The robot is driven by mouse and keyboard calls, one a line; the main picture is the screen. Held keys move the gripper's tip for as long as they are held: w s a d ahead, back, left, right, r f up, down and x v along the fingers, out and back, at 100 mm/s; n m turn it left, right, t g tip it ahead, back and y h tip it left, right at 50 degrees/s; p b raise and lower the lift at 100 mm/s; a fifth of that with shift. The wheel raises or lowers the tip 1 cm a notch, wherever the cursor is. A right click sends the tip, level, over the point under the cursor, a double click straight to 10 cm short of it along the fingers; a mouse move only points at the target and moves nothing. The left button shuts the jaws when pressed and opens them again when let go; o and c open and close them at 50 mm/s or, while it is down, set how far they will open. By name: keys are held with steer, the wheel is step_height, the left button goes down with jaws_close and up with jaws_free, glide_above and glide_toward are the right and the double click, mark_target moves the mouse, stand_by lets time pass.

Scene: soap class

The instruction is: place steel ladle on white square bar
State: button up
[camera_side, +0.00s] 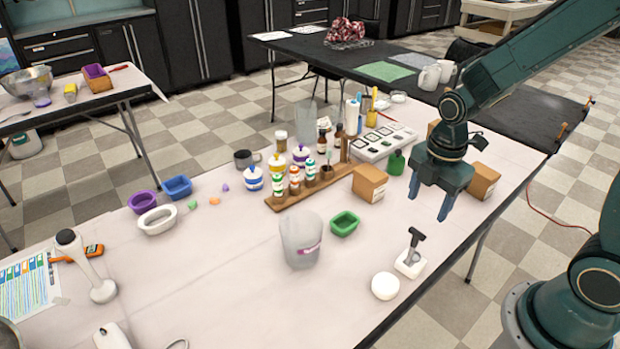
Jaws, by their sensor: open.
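A white square bar (411,263) lies near the right front edge of the white table. A small upright tool (413,247) with a grey stem and a dark angled top rests on the bar or overlaps it in this view. It may be the steel ladle, but it is too small to tell. My gripper (430,201) is open and empty, pointing down above and slightly right of the bar and tool. It is apart from both.
A white round bar (385,286) lies beside the square bar. A clear pitcher (301,240) and green tray (344,223) stand to the left. Cardboard boxes (369,184) and a rack of bottles (300,190) are behind. The front middle of the table is clear.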

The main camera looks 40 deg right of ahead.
steer(key=s+a+r+m+t, duration=0.1)
steer(key=s+r+m+t, duration=0.1)
steer(key=s+r+m, duration=0.3)
steer(key=s+a+r+m+t, duration=0.2)
steer(key=s+r+m, duration=0.4)
steer(key=r+m, duration=0.6)
steer(key=shift+s+t, duration=0.25)
steer(key=shift+t, duration=0.35)
